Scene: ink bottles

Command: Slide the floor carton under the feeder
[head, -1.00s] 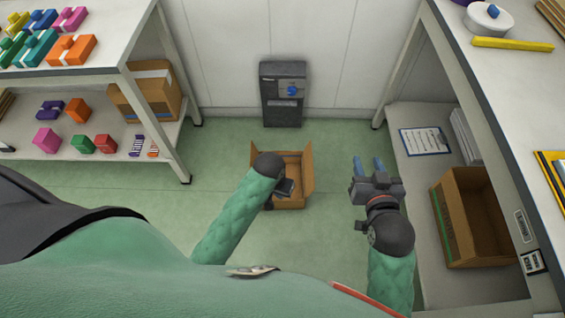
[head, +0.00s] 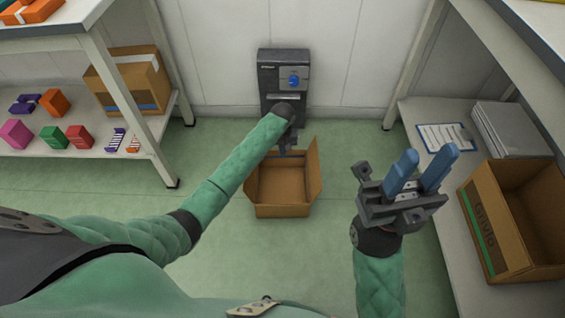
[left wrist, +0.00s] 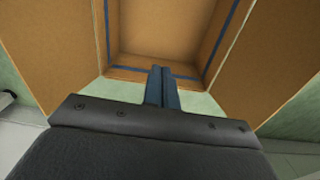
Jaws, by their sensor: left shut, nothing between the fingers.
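The floor carton (head: 283,210) is an open brown box with its flaps spread, standing on the green floor in front of the feeder. The feeder (head: 268,75) is a dark grey unit with a blue knob at the back wall. My left gripper (head: 287,152) is at the carton's far edge, between carton and feeder, and hides part of that edge. In the left wrist view its blue fingers (left wrist: 161,75) are together and empty, at the carton's rim; contact is unclear. My right gripper (head: 427,153) is open and empty, right of the carton.
A shelf (head: 165,150) with coloured boxes and a taped carton (head: 125,78) stands at left. At right, a lower shelf holds a clipboard (head: 446,137), a grey stack (head: 508,128) and another open carton (head: 495,235). The floor beside the floor carton is clear.

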